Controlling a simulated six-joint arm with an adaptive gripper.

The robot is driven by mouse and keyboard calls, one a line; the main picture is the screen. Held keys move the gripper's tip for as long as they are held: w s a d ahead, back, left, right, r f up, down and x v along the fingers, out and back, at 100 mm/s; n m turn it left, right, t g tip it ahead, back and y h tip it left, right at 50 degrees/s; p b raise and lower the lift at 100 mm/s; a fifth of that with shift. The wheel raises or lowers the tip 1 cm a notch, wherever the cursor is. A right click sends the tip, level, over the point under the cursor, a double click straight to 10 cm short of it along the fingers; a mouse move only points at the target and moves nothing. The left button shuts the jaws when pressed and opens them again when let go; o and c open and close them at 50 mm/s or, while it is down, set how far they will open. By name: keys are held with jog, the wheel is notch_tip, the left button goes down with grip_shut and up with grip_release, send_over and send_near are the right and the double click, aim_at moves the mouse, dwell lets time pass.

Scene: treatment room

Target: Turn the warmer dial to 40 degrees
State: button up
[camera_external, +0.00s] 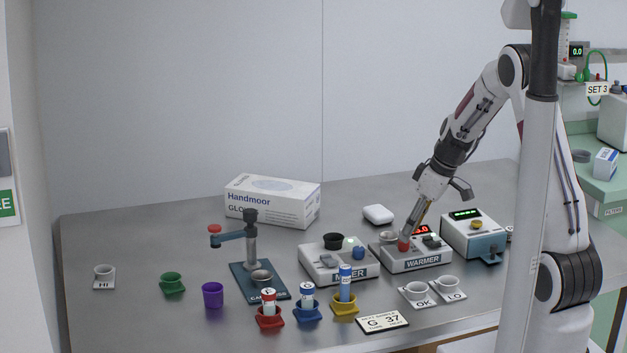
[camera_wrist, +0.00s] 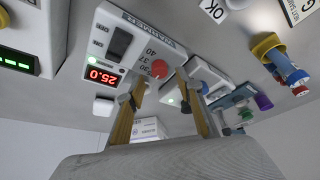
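The warmer (camera_external: 430,258) is a pale box with a red display (camera_external: 423,229) and a red dial (camera_external: 403,246) at its left front. In the wrist view the display (camera_wrist: 102,76) is upside down and appears to read 25.0. The red dial (camera_wrist: 159,69) has printed numbers beside it, including 37 and 40; its pointer cannot be made out. My gripper (camera_external: 406,236) points down at the dial. In the wrist view my gripper (camera_wrist: 157,92) has its fingers apart, with the dial just beyond and between the tips. Contact cannot be told.
The mixer (camera_external: 335,268) with a blue knob stands close on the left. A box with a green display (camera_external: 474,236) is close on the right. Cups marked OK (camera_external: 418,291) and LO stand in front. A glove box (camera_external: 272,203) and white case (camera_external: 378,214) are behind.

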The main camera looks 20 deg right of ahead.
aim_at(404, 245)
jog(key=shift+x, duration=1.55)
jog(key=shift+c, duration=0.4)
grip_shut()
